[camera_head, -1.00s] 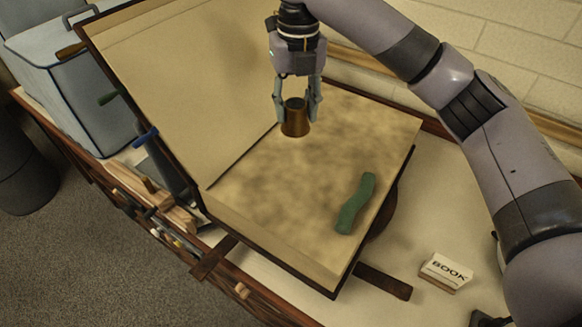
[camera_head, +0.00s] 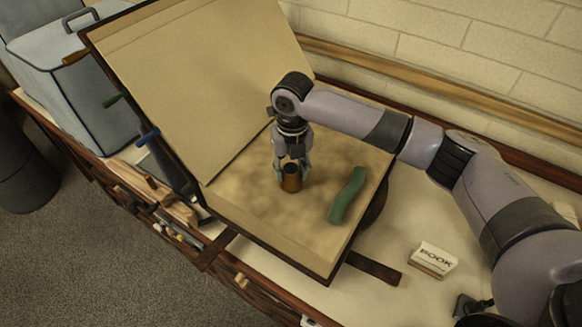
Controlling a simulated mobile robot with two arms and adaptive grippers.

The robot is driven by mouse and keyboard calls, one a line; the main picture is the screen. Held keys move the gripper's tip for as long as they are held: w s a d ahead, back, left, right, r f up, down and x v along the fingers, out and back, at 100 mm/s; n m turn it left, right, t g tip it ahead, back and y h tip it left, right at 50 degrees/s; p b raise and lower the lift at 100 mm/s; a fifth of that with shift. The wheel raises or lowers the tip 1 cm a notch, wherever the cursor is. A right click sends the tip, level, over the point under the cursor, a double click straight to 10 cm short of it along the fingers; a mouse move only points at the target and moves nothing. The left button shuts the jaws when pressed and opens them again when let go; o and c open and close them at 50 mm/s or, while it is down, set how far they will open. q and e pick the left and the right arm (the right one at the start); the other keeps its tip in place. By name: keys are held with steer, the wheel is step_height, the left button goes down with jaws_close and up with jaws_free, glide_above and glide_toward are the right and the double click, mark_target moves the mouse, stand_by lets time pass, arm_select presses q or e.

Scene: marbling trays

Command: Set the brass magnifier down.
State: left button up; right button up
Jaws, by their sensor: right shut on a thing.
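The brass magnifier (camera_head: 291,180) is a small brass-coloured cylinder with a dark top, upright over the mottled right-hand page of the large open book (camera_head: 250,232). My right gripper (camera_head: 292,172) points down from above and is shut on the magnifier, a finger on each side. I cannot tell for sure whether the magnifier's base touches the page. My left gripper is not in view.
A small BOOK sign (camera_head: 433,259) stands on the table at the lower right. A blue-grey case (camera_head: 68,85) and tools are at the left.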

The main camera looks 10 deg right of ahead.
mark_target(291, 168)
steer(key=shift+f, duration=0.25)
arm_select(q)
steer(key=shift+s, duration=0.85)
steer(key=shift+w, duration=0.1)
arm_select(e)
steer(key=shift+f, duration=0.15)
steer(key=o, duration=0.9)
steer(key=shift+c, duration=0.2)
steer(key=o, duration=0.3)
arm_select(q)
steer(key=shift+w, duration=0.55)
arm_select(e)
steer(key=shift+o, duration=0.2)
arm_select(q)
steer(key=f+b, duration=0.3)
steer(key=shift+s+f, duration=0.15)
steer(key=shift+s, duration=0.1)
arm_select(e)
step_height(291, 168, up, 12)
steer(key=shift+r, duration=0.2)
